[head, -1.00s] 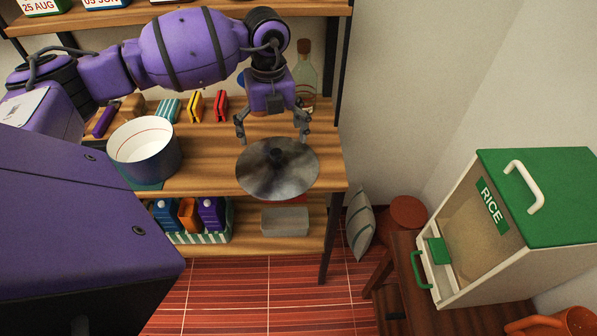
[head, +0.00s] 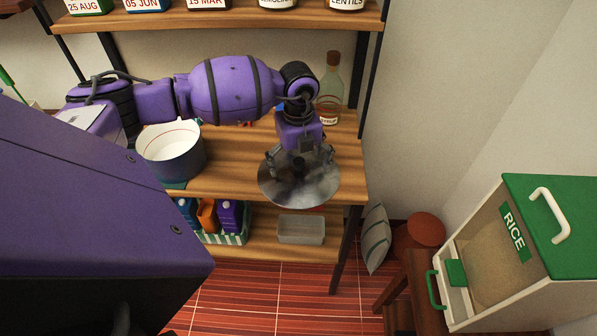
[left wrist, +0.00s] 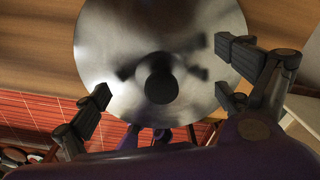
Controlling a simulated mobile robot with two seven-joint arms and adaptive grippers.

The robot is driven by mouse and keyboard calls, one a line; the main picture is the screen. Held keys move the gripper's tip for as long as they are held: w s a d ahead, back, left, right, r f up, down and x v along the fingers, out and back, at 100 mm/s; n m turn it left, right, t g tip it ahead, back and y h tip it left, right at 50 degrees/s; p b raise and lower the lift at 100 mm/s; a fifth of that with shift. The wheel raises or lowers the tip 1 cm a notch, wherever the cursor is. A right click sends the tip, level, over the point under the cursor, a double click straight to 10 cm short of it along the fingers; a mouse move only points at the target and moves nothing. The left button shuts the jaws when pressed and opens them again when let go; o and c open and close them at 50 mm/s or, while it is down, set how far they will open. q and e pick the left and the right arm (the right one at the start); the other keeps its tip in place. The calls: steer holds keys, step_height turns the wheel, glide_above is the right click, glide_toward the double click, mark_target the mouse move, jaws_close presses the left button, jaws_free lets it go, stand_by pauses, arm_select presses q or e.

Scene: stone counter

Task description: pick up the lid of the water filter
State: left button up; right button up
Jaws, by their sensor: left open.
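The lid (head: 299,190) is a round, shiny grey metal disc with a black knob (left wrist: 161,86) at its centre. It lies at the right end of the wooden shelf's middle board, near the front edge. My left gripper (head: 299,156) is open above the lid, pointing down. In the left wrist view, its fingers (left wrist: 162,92) are spread to either side of the knob, with nothing between them closed on it. I cannot tell the exact height over the knob. A white-and-dark-blue round pot (head: 171,160), open at the top, stands left of the lid. My right gripper is not in view.
A glass bottle (head: 330,88) stands behind my left gripper. Cartons (head: 207,215) and a clear box (head: 301,229) sit on the board below. A rice bin (head: 500,262) with a green top stands at right. The wall is close on the right.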

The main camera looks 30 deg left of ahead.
arm_select(q)
steer(key=shift+c, duration=0.5)
steer(key=c, duration=1.3)
steer(key=shift+r, duration=0.1)
steer(key=shift+r, duration=0.1)
